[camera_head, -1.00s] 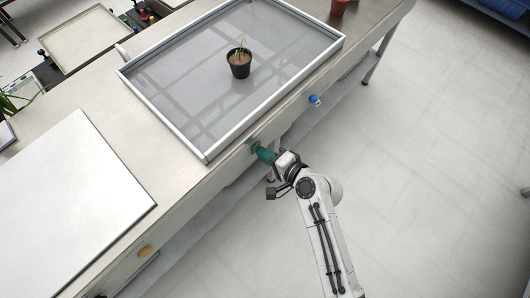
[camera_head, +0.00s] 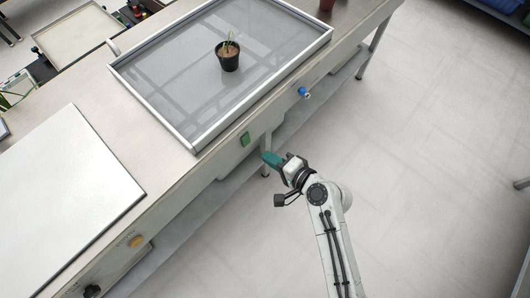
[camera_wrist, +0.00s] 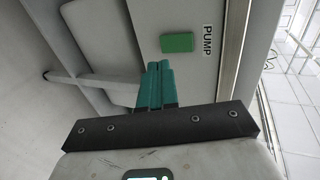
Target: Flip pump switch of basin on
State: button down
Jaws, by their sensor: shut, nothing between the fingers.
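The pump switch (camera_head: 245,139) is a green rectangle on the front face of the bench, below the near corner of the basin (camera_head: 200,136). In the wrist view the switch (camera_wrist: 177,43) sits beside a label reading PUMP (camera_wrist: 207,41). My gripper (camera_head: 268,157) has teal fingers, shut and empty. It is just in front of the bench face, right of and below the switch in the head view, with a visible gap. In the wrist view the fingertips (camera_wrist: 159,66) point toward the panel, slightly below and left of the switch.
A potted plant (camera_head: 229,55) stands in the shallow basin. A blue knob (camera_head: 304,92) and an orange button (camera_head: 137,241) are on the bench front. A white board (camera_head: 70,200) lies on the bench at left. The floor at right is clear.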

aim_at(246, 140)
jog(key=f+v, duration=0.1)
jog(key=v, duration=0.6)
jog(key=shift+s+d, duration=0.15)
jog(key=shift+d, duration=0.1)
notch_tip(246, 140, down, 3)
jog(key=m, duration=0.6)
jog(key=m+t+y, duration=0.1)
jog(key=m, duration=0.5)
jog(key=m+y+b, duration=0.1)
jog(key=m, duration=0.5)
jog(key=shift+s+d+r+t, duration=0.1)
jog(key=shift+d+r+t, duration=0.1)
jog(key=shift+t, duration=0.2)
jog(key=shift+a, duration=0.1)
jog(key=b+x, duration=0.1)
jog(key=x, duration=1.3)
jog(key=shift+b, duration=0.35)
jog(key=shift+r, duration=0.1)
